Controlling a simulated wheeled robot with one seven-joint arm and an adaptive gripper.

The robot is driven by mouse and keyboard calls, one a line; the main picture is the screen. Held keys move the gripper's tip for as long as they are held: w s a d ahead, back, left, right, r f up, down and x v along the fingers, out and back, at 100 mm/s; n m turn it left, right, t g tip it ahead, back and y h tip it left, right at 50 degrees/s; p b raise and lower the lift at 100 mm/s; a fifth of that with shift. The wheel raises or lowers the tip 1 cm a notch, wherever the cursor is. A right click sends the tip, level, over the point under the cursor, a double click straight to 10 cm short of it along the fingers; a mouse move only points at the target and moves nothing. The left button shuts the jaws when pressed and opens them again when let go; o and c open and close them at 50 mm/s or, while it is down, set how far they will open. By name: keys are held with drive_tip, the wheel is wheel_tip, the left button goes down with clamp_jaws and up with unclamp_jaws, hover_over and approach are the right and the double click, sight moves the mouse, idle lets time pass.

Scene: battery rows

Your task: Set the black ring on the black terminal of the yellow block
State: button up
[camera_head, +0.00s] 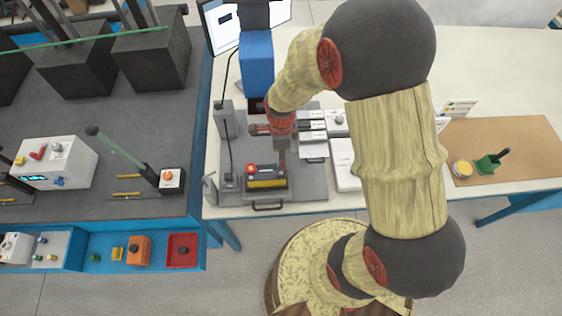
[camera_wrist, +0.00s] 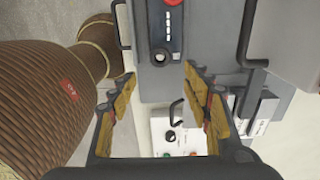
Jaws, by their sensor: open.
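The yellow block (camera_head: 267,184) sits in a grey tray in the head view, with a red knob (camera_head: 250,169) at its left end.
The grey tray (camera_head: 313,190) has a front handle. A white box with a knob and coloured buttons (camera_wrist: 180,137) lies beside it. A blue block (camera_head: 257,62) and a grey post (camera_head: 225,120) stand behind and left. A brown mat (camera_head: 520,145) lies at right.

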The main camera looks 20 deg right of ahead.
wheel_tip(320, 180, up, 19)
drive_tip(key=s+n+t, duration=0.3)
drive_tip(key=n, duration=0.6)
drive_tip(key=s+r+n+t, duration=0.2)
drive_tip(key=s+r+n, duration=0.9)
drive_tip(key=r+n, duration=0.1)
drive_tip(key=shift+r+n+t, duration=0.3)
drive_tip(key=shift+r, duration=0.1)
wheel_tip(320, 180, down, 18)
drive_tip(key=b, duration=1.7)
drive_tip(key=shift+r+b, duration=0.15)
drive_tip(key=shift+b, duration=0.25)
